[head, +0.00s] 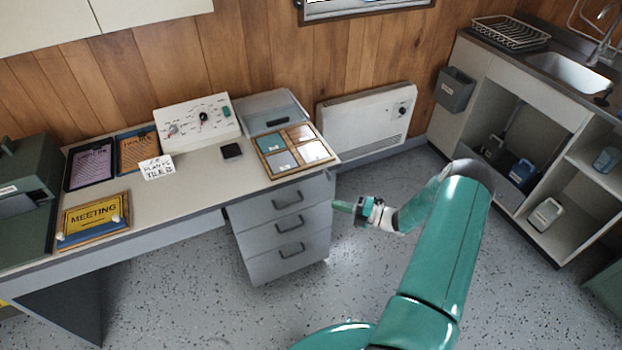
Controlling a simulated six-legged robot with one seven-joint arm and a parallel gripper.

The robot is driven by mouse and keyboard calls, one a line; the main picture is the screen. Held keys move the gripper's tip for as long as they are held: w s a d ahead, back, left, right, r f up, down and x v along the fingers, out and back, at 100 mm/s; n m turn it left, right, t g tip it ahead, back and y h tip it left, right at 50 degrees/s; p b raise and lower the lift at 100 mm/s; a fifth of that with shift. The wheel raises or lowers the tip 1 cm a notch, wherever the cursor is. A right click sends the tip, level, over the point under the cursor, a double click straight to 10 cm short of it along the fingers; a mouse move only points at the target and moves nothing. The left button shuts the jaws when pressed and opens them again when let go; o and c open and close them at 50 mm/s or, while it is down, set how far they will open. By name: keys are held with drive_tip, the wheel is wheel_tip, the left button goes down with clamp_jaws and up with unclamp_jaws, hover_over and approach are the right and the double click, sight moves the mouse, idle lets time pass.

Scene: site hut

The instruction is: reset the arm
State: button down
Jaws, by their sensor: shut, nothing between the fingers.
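My green arm (445,235) rises from the bottom of the head view and bends over at its elbow, towards the left.
A wall heater (366,123) is behind. An open-fronted sink unit (480,90) stands at right. The speckled floor (200,300) is clear.

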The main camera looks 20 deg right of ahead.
drive_tip(key=s+a+r+n+g+h, duration=0.25)
drive_tip(key=a+r+n+g, duration=0.45)
drive_tip(key=r+n, duration=0.5)
drive_tip(key=s+a+r+n+g+h, duration=0.25)
drive_tip(key=a+r+n+g, duration=0.25)
drive_tip(key=a+r+n, duration=0.55)
drive_tip(key=s+a+r+n+t+h, duration=0.2)
drive_tip(key=s+r+n+h, duration=0.2)
drive_tip(key=s+r+n, duration=0.5)
drive_tip(key=s+a+r+n+t+h, duration=0.2)
drive_tip(key=s+r+n+t+h, duration=0.1)
drive_tip(key=s+r+n, duration=0.6)
drive_tip(key=s+n+h, duration=0.1)
drive_tip(key=n, duration=0.3)
drive_tip(key=shift+s+r, duration=0.2)
drive_tip(key=shift+s, duration=0.1)
